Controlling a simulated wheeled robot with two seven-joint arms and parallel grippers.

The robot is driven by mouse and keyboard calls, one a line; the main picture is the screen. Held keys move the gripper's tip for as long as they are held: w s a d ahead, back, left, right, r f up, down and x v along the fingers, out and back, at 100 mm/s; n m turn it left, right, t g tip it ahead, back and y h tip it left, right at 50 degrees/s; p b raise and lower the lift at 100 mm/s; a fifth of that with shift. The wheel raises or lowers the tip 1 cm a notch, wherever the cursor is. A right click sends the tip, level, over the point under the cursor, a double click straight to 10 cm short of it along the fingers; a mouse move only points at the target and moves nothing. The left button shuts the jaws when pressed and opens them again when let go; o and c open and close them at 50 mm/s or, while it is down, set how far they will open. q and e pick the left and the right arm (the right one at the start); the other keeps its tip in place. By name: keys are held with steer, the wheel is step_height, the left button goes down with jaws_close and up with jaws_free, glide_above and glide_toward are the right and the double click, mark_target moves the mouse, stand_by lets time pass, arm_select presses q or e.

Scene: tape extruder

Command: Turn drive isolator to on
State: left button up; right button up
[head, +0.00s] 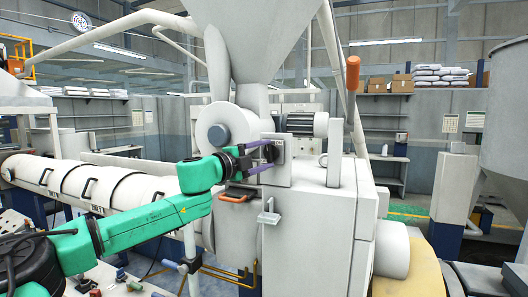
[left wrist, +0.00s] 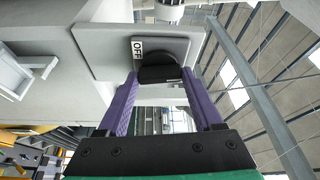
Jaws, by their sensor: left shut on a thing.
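The drive isolator shows in the left wrist view as a black rotary knob (left wrist: 160,73) on a light grey plate (left wrist: 112,45). A white label reading OFF (left wrist: 137,47) sits beside the knob. In the head view the isolator (head: 279,150) is on the side of the grey machine housing, partly hidden by my gripper. My left gripper (head: 268,158) reaches it from the left, its purple fingers pointing at the plate. In the left wrist view the fingers (left wrist: 160,80) are on either side of the knob, shut on it. My right gripper is out of view.
A hopper (head: 245,35) and motor (head: 302,123) are above the isolator. An orange-handled lever (head: 352,75) stands to its right. A small bracket (head: 268,216) juts out below, and an orange handle (head: 238,198) is close under my gripper. The long white barrel (head: 75,180) lies left.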

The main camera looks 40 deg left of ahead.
arm_select(q)
steer(key=shift+m+g, duration=0.3)
steer(key=shift+m, duration=0.5)
steer(key=o, duration=1.4)
steer(key=shift+c, duration=0.2)
steer(key=shift+s+f+b, duration=0.1)
steer(key=shift+s+b, duration=0.35)
steer(key=shift+b, duration=0.05)
steer(key=s+b, duration=0.8)
steer(key=s, duration=0.5)
steer(key=shift+s+a, duration=0.3)
steer(key=shift+a, duration=0.15)
